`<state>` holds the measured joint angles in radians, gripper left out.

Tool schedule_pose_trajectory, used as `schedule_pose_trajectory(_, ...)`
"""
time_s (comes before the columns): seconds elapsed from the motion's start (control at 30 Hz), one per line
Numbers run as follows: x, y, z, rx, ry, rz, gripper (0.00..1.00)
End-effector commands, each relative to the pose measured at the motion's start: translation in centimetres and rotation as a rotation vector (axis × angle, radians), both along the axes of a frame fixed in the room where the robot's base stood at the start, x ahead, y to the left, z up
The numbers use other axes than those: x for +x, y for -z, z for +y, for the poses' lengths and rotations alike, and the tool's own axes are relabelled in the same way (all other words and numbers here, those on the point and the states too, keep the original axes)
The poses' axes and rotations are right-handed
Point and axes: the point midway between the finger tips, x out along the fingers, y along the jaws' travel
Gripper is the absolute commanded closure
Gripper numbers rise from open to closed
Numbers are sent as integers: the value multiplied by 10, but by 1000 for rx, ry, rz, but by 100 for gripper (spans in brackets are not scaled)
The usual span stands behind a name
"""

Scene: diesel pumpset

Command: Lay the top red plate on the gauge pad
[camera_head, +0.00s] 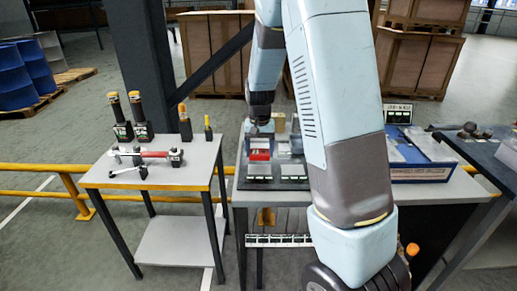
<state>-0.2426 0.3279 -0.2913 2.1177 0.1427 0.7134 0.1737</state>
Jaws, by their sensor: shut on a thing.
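My gripper (257,129) points down over the back left of the middle bench and is small and dark in this view. It is shut at the red plates (260,154), which show as a small red block just below it. The top red plate seems to be between the fingers, but the contact is too small to see clearly. I cannot tell whether that plate is lifted clear of what lies under it. The gauge pad cannot be told apart from the several small grey and pale pads (292,170) beside and in front of the red block.
A left side table (200,165) carries black-and-orange tools and a red-handled tool (150,154). A blue tray (423,173) with pale parts stands right of my arm. My arm hides the bench's middle. A yellow rail (40,169) runs behind the side table.

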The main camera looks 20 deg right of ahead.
Motion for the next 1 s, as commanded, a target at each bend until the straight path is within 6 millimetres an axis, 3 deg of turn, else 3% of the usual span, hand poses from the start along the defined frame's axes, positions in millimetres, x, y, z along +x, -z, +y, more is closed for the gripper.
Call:
schedule_pose_trajectory(0.5,0,38,-1,0,1,1,74)
schedule_pose_trajectory(1.0,0,42,0,0,0,0,74)
